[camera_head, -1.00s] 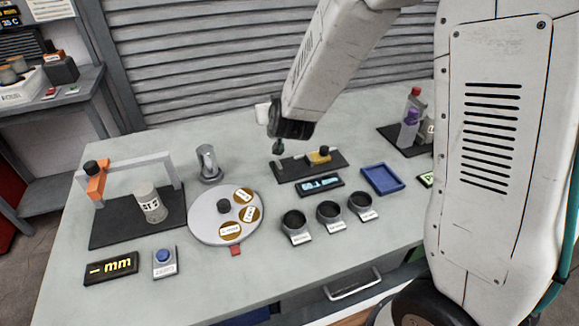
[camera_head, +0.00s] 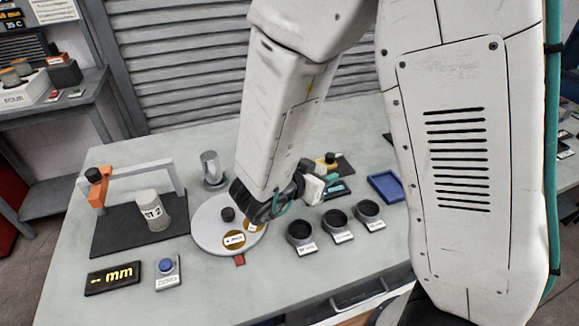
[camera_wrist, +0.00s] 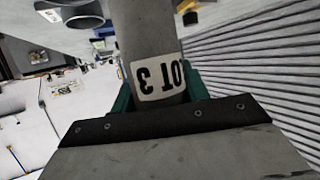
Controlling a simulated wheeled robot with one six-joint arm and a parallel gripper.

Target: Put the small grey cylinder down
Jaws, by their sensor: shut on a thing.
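A grey cylinder (camera_wrist: 150,35) with a white label reading "LOT 3" fills the top middle of the wrist view. My gripper (camera_wrist: 158,92) is shut on it, a teal finger on each side. In the head view my gripper (camera_head: 309,189) hangs over the table between the round plate and the blue tray. The held cylinder's pale label shows there between the fingers, and the cylinder looks tilted. Its far end is out of the wrist view. Another pale labelled cylinder (camera_head: 150,208) stands on the black base (camera_head: 110,238) under the grey gantry.
The round plate (camera_head: 203,242) with gold discs is partly hidden by my arm. Several dark cups (camera_head: 299,230) stand in front of my gripper. A blue tray (camera_head: 388,187) lies to the right. A blue button (camera_head: 166,266) and display (camera_head: 113,277) sit front left.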

